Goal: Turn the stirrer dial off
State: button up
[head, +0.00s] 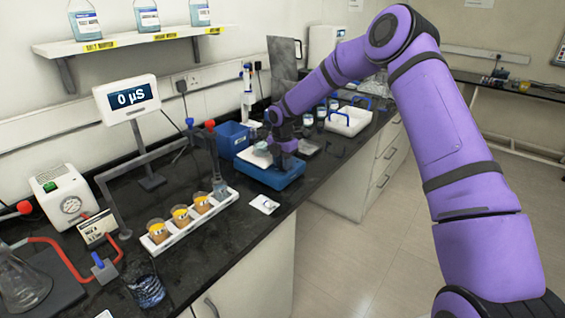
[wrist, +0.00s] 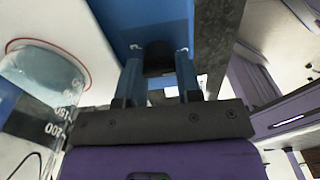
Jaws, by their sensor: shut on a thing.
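The stirrer (head: 270,174) is a low blue unit on the dark bench, with a glass beaker (head: 262,149) on its top. In the wrist view the stirrer's blue front (wrist: 150,22) fills the top middle, and its white top with a red ring and the beaker (wrist: 40,75) show at the left. The dark dial (wrist: 160,54) sits on the blue front between my fingertips. My gripper (wrist: 160,72) is shut on the dial, its fingers on either side. In the head view my gripper (head: 287,158) hides the dial. Its pointer setting cannot be read.
A white rack (head: 190,218) with several amber-filled beakers stands left of the stirrer. A blue bin (head: 233,139) is behind it. A meter display (head: 126,98) reads 0 µS. A white tray with blue handles (head: 348,121) stands farther along. Open floor lies right of the bench.

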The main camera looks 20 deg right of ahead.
dwell(0.4)
jog(key=o, duration=0.6)
jog(key=shift+o, duration=0.2)
jog(key=shift+r, duration=0.1)
notch_tip(320, 180, up, 11)
